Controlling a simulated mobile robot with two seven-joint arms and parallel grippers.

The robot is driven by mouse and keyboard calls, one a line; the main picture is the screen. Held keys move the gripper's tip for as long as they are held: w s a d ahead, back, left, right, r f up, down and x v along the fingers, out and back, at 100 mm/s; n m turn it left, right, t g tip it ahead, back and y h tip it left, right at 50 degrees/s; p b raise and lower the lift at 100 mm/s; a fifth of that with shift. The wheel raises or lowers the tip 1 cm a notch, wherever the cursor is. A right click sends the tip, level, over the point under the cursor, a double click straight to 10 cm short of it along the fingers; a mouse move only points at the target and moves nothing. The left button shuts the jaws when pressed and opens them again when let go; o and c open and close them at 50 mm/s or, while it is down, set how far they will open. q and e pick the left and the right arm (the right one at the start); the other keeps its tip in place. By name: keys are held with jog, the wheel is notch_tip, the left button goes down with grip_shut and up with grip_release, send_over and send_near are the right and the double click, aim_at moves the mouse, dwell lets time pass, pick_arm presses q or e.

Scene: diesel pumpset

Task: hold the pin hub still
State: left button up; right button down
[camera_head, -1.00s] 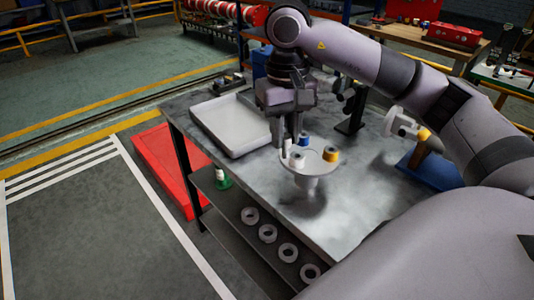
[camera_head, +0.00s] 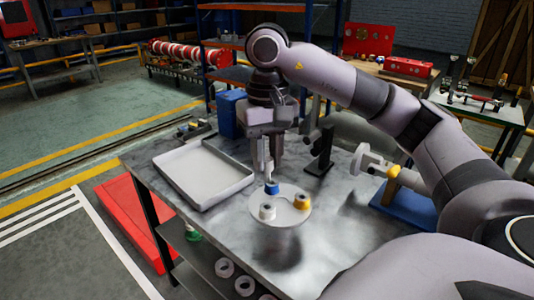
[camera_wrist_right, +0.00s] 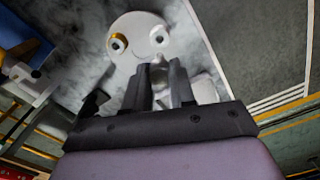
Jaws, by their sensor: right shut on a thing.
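The pin hub (camera_head: 283,216) is a pale round disc on a stem, standing on the grey worktable. It carries a blue collar (camera_head: 272,187), a white collar (camera_head: 267,211) and a yellow collar (camera_head: 302,203). My right gripper (camera_head: 270,172) points down at the hub's far edge, by the blue collar. In the right wrist view, the fingers (camera_wrist_right: 164,72) close around a pale upright part at the rim of the hub (camera_wrist_right: 138,30). The fingers partly hide the grasped part. My left gripper is not in view.
A pale empty tray (camera_head: 207,178) lies left of the hub. A black stand (camera_head: 320,152) is behind it to the right, and a pale fixture on a blue base (camera_head: 407,203) stands farther right. A blue bin (camera_head: 227,113) is at the table's back. The front tabletop is bare.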

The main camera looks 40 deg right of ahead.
jog(key=shift+f+b, duration=0.75)
jog(key=shift+f, duration=0.4)
